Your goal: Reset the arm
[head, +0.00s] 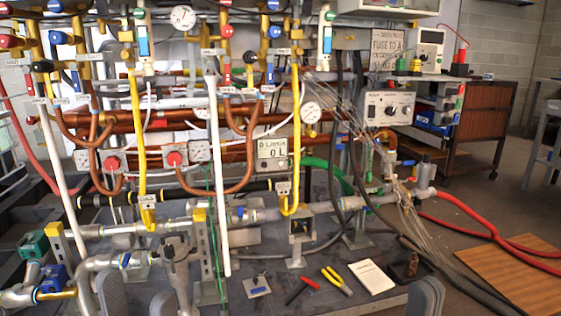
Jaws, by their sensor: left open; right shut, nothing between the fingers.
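My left gripper (136,300) is at the bottom edge, left of centre. Its two grey fingers are spread apart with nothing between them. Grey pipework shows just behind and above it. My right gripper (426,298) is at the bottom edge, right of centre. Only its rounded grey tip shows; it is shut and holds nothing. It is in front of the dark bench top, to the right of a white notepad (373,278). Most of both arms is out of view.
A rack of copper, yellow and grey pipes with valves and gauges (183,17) fills the left and middle. Red-handled pliers (302,290), yellow-handled pliers (337,281) and a small plate (256,286) lie on the bench. Red hoses (492,231) and a wooden board (520,275) are at right.

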